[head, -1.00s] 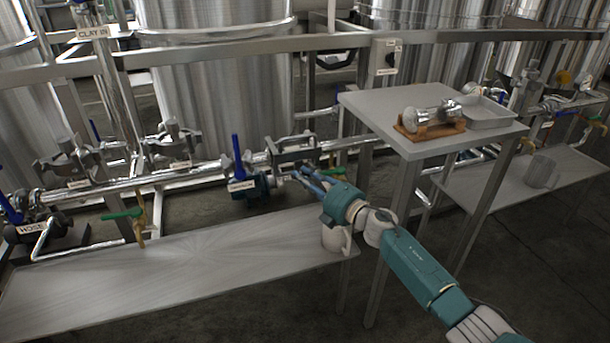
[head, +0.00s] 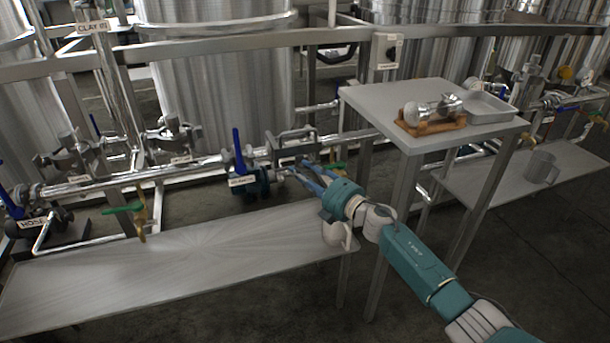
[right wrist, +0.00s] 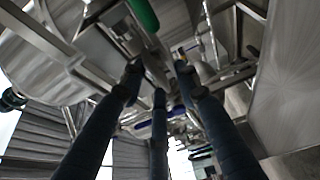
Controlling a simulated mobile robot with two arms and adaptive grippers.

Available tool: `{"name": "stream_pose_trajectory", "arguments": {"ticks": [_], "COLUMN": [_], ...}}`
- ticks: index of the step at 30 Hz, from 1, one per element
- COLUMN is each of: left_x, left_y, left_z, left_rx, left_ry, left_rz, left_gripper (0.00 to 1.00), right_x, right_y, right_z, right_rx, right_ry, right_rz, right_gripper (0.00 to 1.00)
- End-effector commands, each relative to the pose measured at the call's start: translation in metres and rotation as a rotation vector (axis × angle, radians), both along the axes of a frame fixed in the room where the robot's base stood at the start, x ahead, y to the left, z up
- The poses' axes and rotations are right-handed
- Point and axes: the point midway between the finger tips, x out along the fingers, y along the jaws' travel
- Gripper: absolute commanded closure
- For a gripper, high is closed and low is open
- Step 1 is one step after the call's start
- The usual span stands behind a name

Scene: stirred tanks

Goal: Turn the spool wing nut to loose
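The pipe run (head: 135,178) crosses the left half of the head view, with a blue-handled valve (head: 243,175) in it. Just right of that valve is a grey bracket-like fitting (head: 290,146) on the pipe. I cannot single out the spool wing nut; it is too small or hidden near my fingers. My right gripper (head: 304,172) reaches in from the lower right, its fingertips just below and beside this fitting. In the right wrist view its dark fingers (right wrist: 158,80) stand apart, with nothing clearly held between them. My left gripper is out of view.
A metal side table (head: 375,103) at right bears a shiny metal piece on a wooden cradle (head: 430,124) and a shallow tray (head: 491,108). A low bench (head: 150,265) lies below the pipe, a mug (head: 340,235) at its right end, partly behind my arm. Green-handled valves (head: 124,209) stick out.

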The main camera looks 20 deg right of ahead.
Motion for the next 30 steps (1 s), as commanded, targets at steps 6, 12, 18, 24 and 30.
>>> {"name": "stream_pose_trajectory", "arguments": {"ticks": [6, 12, 18, 24, 30], "left_x": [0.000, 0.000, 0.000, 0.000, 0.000], "left_y": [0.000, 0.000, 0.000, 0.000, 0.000], "left_z": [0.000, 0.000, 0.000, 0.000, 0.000], "left_rx": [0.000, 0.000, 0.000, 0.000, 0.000], "left_ry": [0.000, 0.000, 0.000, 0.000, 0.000], "left_rz": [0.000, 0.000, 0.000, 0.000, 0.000], "left_gripper": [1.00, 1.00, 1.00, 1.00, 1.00], "right_x": [-0.018, -0.058, -0.092, -0.108, -0.109], "right_y": [-0.010, -0.026, -0.040, -0.047, -0.048], "right_z": [-0.001, -0.002, -0.002, -0.001, 0.000], "right_rx": [-0.004, -0.004, 0.001, 0.000, 0.001], "right_ry": [-0.001, 0.002, 0.004, 0.001, 0.000], "right_rz": [-0.001, 0.003, 0.002, 0.003, 0.003], "right_gripper": [0.68, 0.68, 0.68, 0.68, 0.68]}}
